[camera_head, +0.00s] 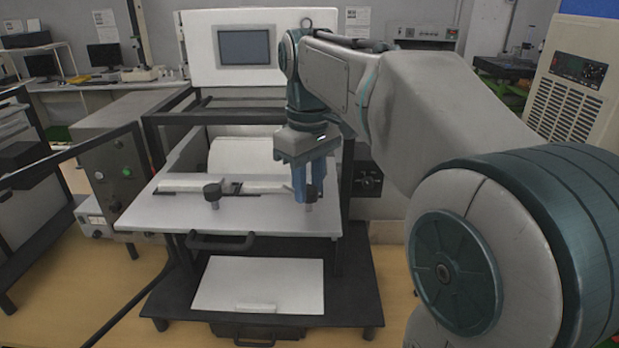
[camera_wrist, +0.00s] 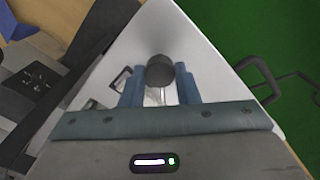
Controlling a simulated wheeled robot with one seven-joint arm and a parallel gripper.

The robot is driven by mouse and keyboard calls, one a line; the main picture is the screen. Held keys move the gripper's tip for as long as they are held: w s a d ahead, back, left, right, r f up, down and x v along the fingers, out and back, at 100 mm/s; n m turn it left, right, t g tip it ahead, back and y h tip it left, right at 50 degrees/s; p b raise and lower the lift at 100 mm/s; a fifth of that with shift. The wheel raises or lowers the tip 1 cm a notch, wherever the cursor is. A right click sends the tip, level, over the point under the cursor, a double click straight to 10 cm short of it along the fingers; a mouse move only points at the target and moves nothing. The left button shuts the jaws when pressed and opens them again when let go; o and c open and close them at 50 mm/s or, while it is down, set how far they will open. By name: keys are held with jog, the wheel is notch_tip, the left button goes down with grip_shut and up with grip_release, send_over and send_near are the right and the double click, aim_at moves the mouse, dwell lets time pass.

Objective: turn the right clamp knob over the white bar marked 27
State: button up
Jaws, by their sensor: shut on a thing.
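The right clamp knob is between the fingers of my gripper (camera_head: 309,184) in the head view and is mostly hidden there. In the wrist view, the dark round right clamp knob (camera_wrist: 160,70) sits between the two blue fingertips of my gripper (camera_wrist: 159,80), which are shut on it. The left clamp knob (camera_head: 212,191) stands free on the grey plate (camera_head: 240,218). A white bar (camera_head: 262,188) lies between the two knobs, with another white piece (camera_head: 185,185) left of the left knob. No number is readable on either.
A black handle (camera_head: 220,243) sticks out at the plate's front edge. A lower black shelf holds a white sheet-like panel (camera_head: 260,285). A grey control box (camera_head: 115,170) stands left. A white screen panel (camera_head: 243,48) rises behind.

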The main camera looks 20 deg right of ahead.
aim_at(310, 189)
jog(key=m, duration=0.4)
jog(key=shift+r+m+p, duration=0.1)
jog(key=shift+m+p, duration=0.2)
jog(key=shift+p, duration=0.1)
jog(key=shift+m+p, duration=0.3)
jog(key=shift+m, duration=2.2)
jog(key=o, duration=1)
jog(key=shift+c, duration=0.2)
notch_tip(310, 189, up, 14)
jog(key=shift+p, duration=0.35)
